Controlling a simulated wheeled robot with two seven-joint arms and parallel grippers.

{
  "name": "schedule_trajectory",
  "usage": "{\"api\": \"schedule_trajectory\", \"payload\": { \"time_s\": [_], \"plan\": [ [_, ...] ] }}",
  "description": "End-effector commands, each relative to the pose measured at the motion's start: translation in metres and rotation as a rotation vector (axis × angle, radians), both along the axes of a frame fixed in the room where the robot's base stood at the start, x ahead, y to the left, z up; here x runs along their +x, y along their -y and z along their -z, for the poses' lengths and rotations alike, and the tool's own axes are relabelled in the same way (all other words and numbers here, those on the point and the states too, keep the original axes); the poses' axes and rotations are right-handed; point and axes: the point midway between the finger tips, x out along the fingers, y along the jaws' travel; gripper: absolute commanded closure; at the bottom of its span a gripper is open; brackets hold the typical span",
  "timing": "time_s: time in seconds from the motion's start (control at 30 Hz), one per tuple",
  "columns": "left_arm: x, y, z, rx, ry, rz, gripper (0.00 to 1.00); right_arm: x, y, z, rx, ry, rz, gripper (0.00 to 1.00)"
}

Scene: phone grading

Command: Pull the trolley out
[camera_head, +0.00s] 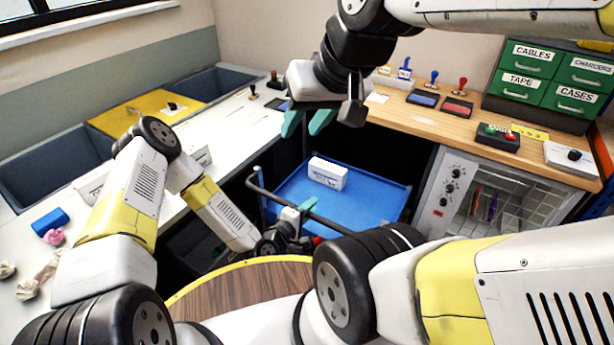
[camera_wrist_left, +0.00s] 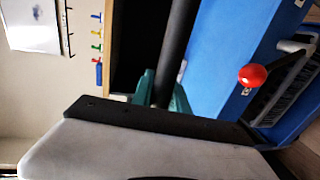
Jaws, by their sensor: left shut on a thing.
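The trolley (camera_head: 365,192) has a blue top tray and stands in the gap between the counters. Its dark handle bar (camera_head: 267,193) runs along the near side. It also shows in the left wrist view as a dark bar (camera_wrist_left: 178,45). My left gripper (camera_head: 307,205) is shut on the handle bar, with its teal fingers (camera_wrist_left: 161,93) on either side of it. A white box (camera_head: 327,174) sits on the tray. My right gripper (camera_head: 307,122) is open and empty, above and behind the handle. My left gripper and forearm hide part of the trolley's near side.
A round wooden table top with a yellow rim (camera_head: 240,283) is close in front. A white counter (camera_head: 221,130) lies left, and a wooden counter (camera_head: 425,115) with stamps and green drawers lies behind right. A grey cabinet (camera_head: 437,193) borders the trolley's right. A red knob (camera_wrist_left: 253,75) is near my left gripper.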

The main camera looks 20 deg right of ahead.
Motion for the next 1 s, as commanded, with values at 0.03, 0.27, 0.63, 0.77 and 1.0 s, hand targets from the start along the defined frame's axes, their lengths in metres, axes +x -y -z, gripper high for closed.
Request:
{"api": "schedule_trajectory", "payload": {
  "time_s": [0.03, 0.27, 0.63, 0.77, 1.0],
  "plan": [
    [-0.007, -0.009, 0.001, 0.001, -0.005, -0.002, 1.0, 0.0, 0.0, 0.0, 0.0, 0.0, 0.0, 0.64],
    [-0.027, -0.032, 0.001, 0.001, -0.003, -0.001, 1.0, 0.0, 0.0, 0.0, 0.0, 0.0, 0.0, 0.64],
    [-0.036, -0.042, 0.001, 0.001, 0.0, 0.0, 1.0, 0.0, 0.0, 0.0, 0.0, 0.0, 0.0, 0.64],
    [-0.035, -0.041, 0.001, 0.001, 0.0, 0.0, 1.0, 0.0, 0.0, 0.0, 0.0, 0.0, 0.0, 0.64],
    [-0.035, -0.041, 0.001, 0.001, 0.0, 0.0, 0.59, 0.0, 0.0, 0.0, 0.0, 0.0, 0.0, 0.64]
  ]
}}
